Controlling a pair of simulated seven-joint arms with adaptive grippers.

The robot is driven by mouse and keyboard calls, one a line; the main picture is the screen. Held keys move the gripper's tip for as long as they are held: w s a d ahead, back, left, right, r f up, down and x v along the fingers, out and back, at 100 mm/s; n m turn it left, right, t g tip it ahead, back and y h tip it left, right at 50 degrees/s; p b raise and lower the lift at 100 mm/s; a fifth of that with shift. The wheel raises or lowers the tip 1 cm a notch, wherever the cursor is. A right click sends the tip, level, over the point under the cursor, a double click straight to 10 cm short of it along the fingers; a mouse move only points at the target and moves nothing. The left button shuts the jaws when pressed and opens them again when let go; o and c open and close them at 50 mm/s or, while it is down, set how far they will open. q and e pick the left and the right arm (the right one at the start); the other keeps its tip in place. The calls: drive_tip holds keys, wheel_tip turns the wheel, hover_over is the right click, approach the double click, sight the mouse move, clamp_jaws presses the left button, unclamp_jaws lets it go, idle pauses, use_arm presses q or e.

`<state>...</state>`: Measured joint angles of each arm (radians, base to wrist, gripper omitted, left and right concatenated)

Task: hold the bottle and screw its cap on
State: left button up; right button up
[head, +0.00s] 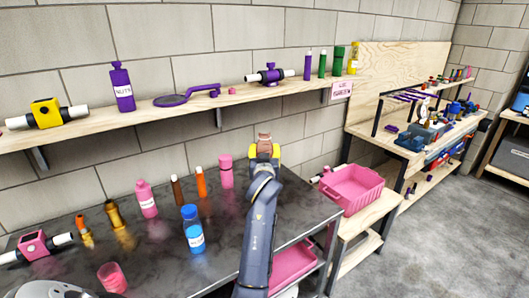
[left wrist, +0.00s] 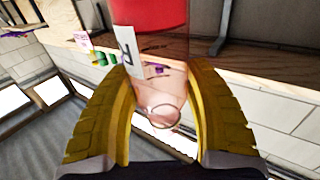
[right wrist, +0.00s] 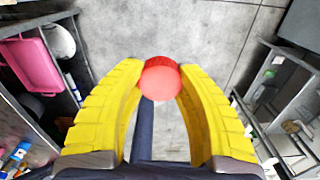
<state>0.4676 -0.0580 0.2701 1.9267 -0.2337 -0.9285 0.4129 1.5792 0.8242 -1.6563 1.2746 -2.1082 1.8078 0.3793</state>
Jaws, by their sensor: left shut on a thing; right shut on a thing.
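My left gripper (head: 264,151) is up over the far right part of the dark table in the head view. It is shut on a see-through, pinkish bottle (head: 264,139). In the left wrist view the bottle (left wrist: 150,55) sits between the yellow fingers, with a white label and a solid red section at the top edge of the picture. My right gripper (right wrist: 160,85) is shut on a round red cap (right wrist: 160,77) at its fingertips, apart from any bottle in that view. The right gripper does not show in the head view.
The dark table (head: 150,262) carries a blue bottle (head: 192,230), a pink bottle (head: 146,199), a pink cup (head: 112,276) and several other items. A wooden shelf (head: 215,97) with tools runs along the wall above. A pink crate (head: 352,190) stands on the right.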

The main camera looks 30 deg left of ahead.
use_arm(q)
drive_tip(key=o, duration=0.8)
drive_tip(key=shift+c, duration=0.2)
drive_tip(key=c, duration=1)
